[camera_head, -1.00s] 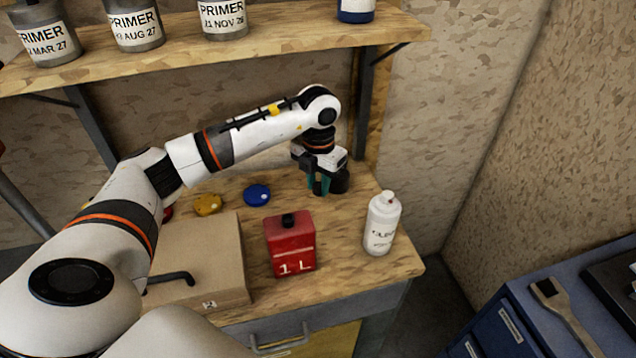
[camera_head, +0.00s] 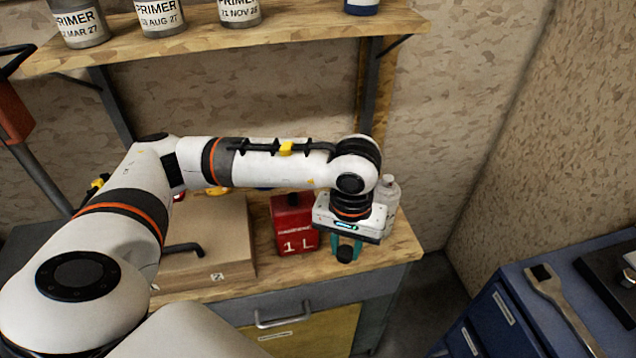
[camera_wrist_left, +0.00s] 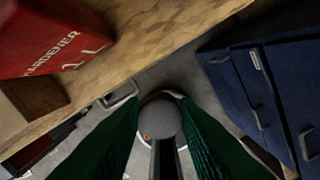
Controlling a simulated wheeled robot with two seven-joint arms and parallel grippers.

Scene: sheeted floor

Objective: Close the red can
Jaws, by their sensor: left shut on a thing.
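The red can (camera_head: 295,232), marked "1 L", stands upright on the wooden bench, left of my left gripper. Its top is dark and partly hard to see in the head view. It also shows at the upper left of the left wrist view (camera_wrist_left: 48,32). My left gripper (camera_head: 346,248) points down in front and to the right of the can, near the bench's front edge. It is shut on a small dark round cap (camera_head: 345,255), which also shows between the green fingers in the left wrist view (camera_wrist_left: 160,117). The cap is apart from the can.
A cardboard box (camera_head: 222,230) with a black bent rod (camera_head: 183,249) on it lies left of the can. A white bottle (camera_head: 391,192) stands behind my wrist. A shelf (camera_head: 290,33) of tins hangs above. A blue cabinet (camera_head: 520,300) stands at right.

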